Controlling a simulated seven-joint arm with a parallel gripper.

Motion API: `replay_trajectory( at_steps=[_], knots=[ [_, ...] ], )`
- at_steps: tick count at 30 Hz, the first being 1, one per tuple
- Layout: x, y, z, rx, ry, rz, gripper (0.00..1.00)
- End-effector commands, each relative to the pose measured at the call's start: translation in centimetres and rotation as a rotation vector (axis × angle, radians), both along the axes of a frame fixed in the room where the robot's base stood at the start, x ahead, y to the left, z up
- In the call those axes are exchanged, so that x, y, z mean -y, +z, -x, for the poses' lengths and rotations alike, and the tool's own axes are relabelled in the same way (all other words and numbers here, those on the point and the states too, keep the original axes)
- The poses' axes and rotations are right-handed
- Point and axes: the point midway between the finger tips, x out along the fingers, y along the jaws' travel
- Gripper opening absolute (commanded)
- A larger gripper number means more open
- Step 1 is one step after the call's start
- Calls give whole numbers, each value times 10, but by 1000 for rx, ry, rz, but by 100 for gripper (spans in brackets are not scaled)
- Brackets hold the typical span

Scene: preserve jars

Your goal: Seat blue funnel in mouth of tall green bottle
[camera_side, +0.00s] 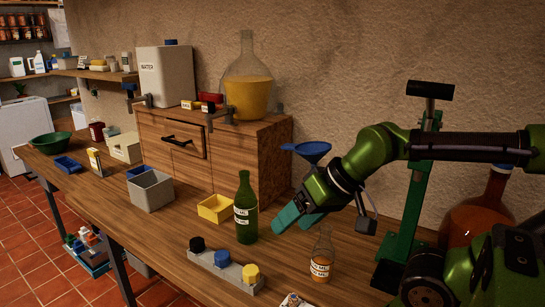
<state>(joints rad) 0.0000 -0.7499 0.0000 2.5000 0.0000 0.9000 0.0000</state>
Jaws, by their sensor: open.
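The blue funnel (312,151) shows its wide rim and cone just above my wrist. Its lower part is hidden behind my arm, and I cannot tell what supports it. The tall green bottle (246,210) stands upright on the wooden bench, with a white label on its front. No funnel is in its mouth. My gripper (291,224) has teal fingers pointing down and left. It is open, with nothing seen between the fingers, and it is to the right of the green bottle, apart from it in the picture.
A clear bottle (321,262) stands below my gripper. A grey block (225,275) with black, blue and yellow knobs lies in front. A yellow bin (215,209) and a grey bin (151,190) are left of the green bottle. A green stand (408,215) rises behind my arm.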

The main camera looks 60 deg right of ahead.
Motion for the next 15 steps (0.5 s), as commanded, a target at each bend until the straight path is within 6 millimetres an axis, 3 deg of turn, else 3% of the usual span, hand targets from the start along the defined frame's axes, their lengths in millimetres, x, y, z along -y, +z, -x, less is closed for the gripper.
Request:
replay_trajectory(
  at_steps=[1, 5, 15],
  knots=[
    [0, 0, 0, 0, 0, 0, 60],
    [0, 0, 0, 0, 0, 0, 43],
    [-8, -5, 0, -20, 36, 0, 43]
  ],
)
